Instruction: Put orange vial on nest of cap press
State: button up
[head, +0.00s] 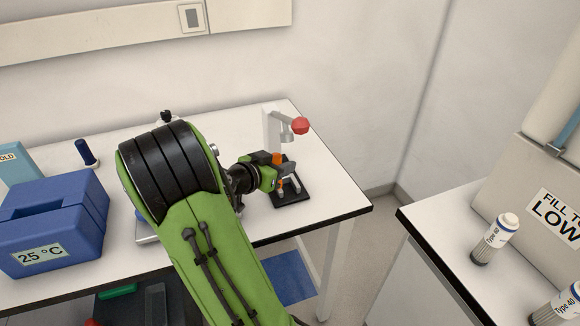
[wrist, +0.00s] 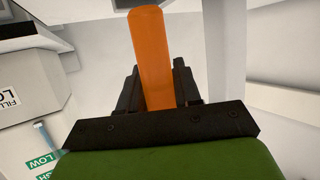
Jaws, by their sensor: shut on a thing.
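The orange vial (wrist: 153,58) stands between the two black fingers of my gripper (wrist: 156,88) in the wrist view, and the fingers are shut on it. In the head view my gripper (head: 284,172) is over the black base of the cap press (head: 292,196). Orange parts of the vial (head: 277,158) show above and below the fingers there. The press has a pale upright column and a red ball knob (head: 300,125) behind the gripper. The nest is hidden by the gripper and vial, so I cannot tell whether the vial touches it.
A blue box marked 25 °C (head: 50,232) and a dark blue capped vial (head: 87,153) are on the left of the white table (head: 330,190). A separate bench (head: 425,225) at right holds white-capped bottles (head: 494,238). Bare tabletop lies right of the press.

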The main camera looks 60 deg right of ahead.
jog(key=shift+s+d+f+b, duration=0.2)
jog(key=shift+s+d+f, duration=0.05)
jog(key=shift+d+f, duration=0.7)
jog(key=shift+s+d+f+b, duration=0.2)
jog(key=shift+s+d+f, duration=0.05)
jog(key=shift+d+f, duration=0.65)
jog(key=shift+f, duration=0.1)
jog(key=o, duration=1)
jog(key=shift+o, duration=0.2)
